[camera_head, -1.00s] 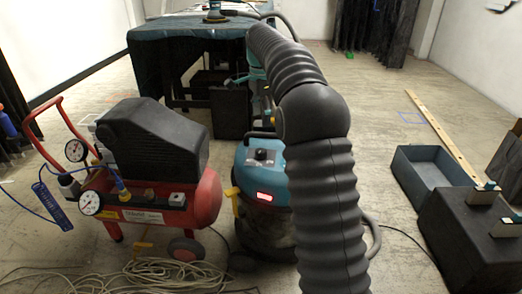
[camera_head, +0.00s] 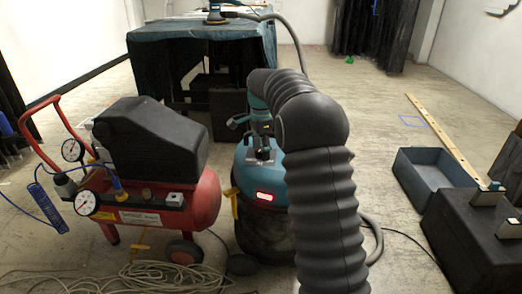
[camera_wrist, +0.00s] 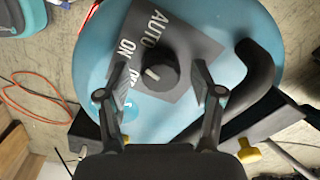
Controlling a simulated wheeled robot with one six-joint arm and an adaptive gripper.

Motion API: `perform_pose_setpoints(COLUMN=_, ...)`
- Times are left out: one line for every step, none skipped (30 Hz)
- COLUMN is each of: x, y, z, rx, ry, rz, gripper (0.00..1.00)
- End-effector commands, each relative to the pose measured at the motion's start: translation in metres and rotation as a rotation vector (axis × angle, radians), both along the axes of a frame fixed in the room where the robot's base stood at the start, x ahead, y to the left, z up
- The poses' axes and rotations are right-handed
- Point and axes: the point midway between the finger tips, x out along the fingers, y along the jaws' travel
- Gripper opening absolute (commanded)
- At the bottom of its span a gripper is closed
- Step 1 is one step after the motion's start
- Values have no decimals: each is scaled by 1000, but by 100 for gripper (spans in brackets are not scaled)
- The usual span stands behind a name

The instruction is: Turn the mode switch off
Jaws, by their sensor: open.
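The mode switch (camera_wrist: 158,72) is a round black knob with a short white mark, on a grey plate (camera_wrist: 190,42) lettered AUTO, ON and a partly hidden third word. It sits on the blue top of a vacuum (camera_head: 250,180) with a red light, right of the compressor in the head view. My gripper (camera_wrist: 160,84) is open, with one finger on each side of the knob in the wrist view. I cannot tell whether the fingers touch it. In the head view my gripper (camera_head: 262,146) is over the vacuum's top and hides the knob.
A red and black compressor (camera_head: 160,205) stands close left of the vacuum, with a loose hose (camera_head: 140,277) on the floor. A black curved handle (camera_wrist: 262,68) is right of the knob. A draped table (camera_head: 160,50) is behind; an open box (camera_head: 430,175) stands right.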

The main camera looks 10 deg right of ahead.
Motion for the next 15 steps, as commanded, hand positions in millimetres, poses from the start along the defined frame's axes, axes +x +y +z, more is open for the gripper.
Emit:
perform_pose_setpoints(x=0, y=0, z=0, rx=0, ry=0, rz=0, gripper=66)
perform_pose_setpoints(x=0, y=0, z=0, rx=0, ry=0, rz=0, gripper=66)
perform_pose_setpoints(x=0, y=0, z=0, rx=0, ry=0, rz=0, gripper=66)
perform_pose_setpoints(x=0, y=0, z=0, rx=0, ry=0, rz=0, gripper=66)
perform_pose_setpoints(x=0, y=0, z=0, rx=0, ry=0, rz=0, gripper=66)
perform_pose_setpoints(x=0, y=0, z=0, rx=0, ry=0, rz=0, gripper=66)
perform_pose_setpoints(x=0, y=0, z=0, rx=0, ry=0, rz=0, gripper=64)
perform_pose_setpoints(x=0, y=0, z=0, rx=0, ry=0, rz=0, gripper=56)
perform_pose_setpoints(x=0, y=0, z=0, rx=0, ry=0, rz=0, gripper=46)
perform_pose_setpoints(x=0, y=0, z=0, rx=0, ry=0, rz=0, gripper=39)
perform_pose_setpoints(x=0, y=0, z=0, rx=0, ry=0, rz=0, gripper=31)
perform_pose_setpoints(x=0, y=0, z=0, rx=0, ry=0, rz=0, gripper=21)
perform_pose_setpoints(x=0, y=0, z=0, rx=0, ry=0, rz=0, gripper=14)
perform_pose_setpoints(x=0, y=0, z=0, rx=0, ry=0, rz=0, gripper=6)
perform_pose_setpoints(x=0, y=0, z=0, rx=0, ry=0, rz=0, gripper=6)
